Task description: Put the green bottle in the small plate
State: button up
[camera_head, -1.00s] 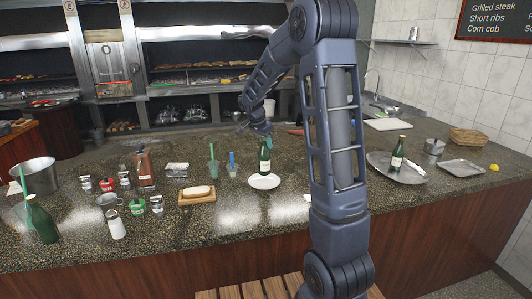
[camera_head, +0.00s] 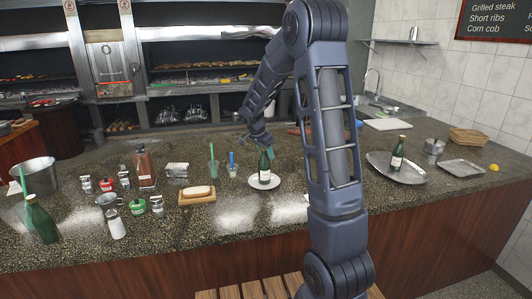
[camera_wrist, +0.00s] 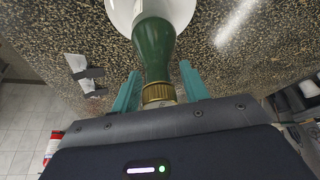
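The green bottle (camera_head: 264,168) with a white label stands upright on the small white plate (camera_head: 253,185) at the middle of the counter. In the wrist view the bottle (camera_wrist: 155,45) points its gold cap toward my gripper, with the plate's white rim (camera_wrist: 118,12) behind it. My gripper (camera_head: 264,148) is at the bottle's top. In the wrist view, its teal fingertips (camera_wrist: 160,80) stand on both sides of the neck with a visible gap on each side, so it looks open.
A second green bottle (camera_head: 398,154) stands on a metal tray (camera_head: 410,178) at right. Another green bottle (camera_head: 42,222) is at far left. The counter front is clear.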

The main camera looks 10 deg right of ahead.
aim_at(259, 166)
jog(key=shift+r, duration=0.1)
jog(key=v, duration=1)
jog(key=s+d+r+n+y, duration=0.1)
jog(key=s+d+r+n, duration=0.1)
jog(key=s+r, duration=0.5)
jog(key=s+d+f+n+t+y, duration=0.1)
jog(key=s+n, duration=0.4)
jog(key=s, duration=0.9)
jog(key=s+d+f+n+t+y, duration=0.1)
jog(key=s+n, duration=0.4)
jog(key=s, duration=0.9)
jog(key=shift+s+d+n+t+y, duration=0.25)
jog(key=shift+d+y, duration=0.25)
jog(key=shift+d, duration=0.45)
